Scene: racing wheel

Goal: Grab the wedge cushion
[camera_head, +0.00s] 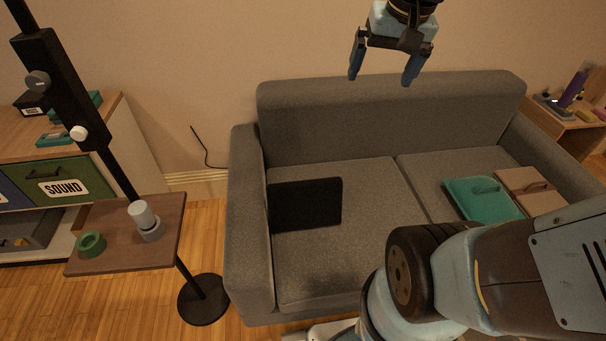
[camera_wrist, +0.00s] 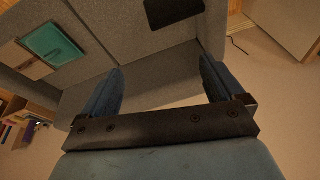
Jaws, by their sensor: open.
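A black, blocky item that appears to be the wedge cushion (camera_head: 306,204) rests on the left seat of the grey sofa (camera_head: 340,110), near the left armrest. Its sloped shape is hard to make out because it is so dark. It also shows at the top edge of the wrist view (camera_wrist: 174,11), partly cut off. My gripper (camera_head: 380,81) is open and empty, high in front of the wall above the sofa's backrest, well away from the cushion. Its two blue fingers (camera_wrist: 162,68) stand apart in the wrist view, with nothing between them.
A black floor stand with a small wooden shelf (camera_head: 120,262) stands left of the sofa. A side table (camera_head: 562,122) with small items is at right. The left seat around the cushion is clear.

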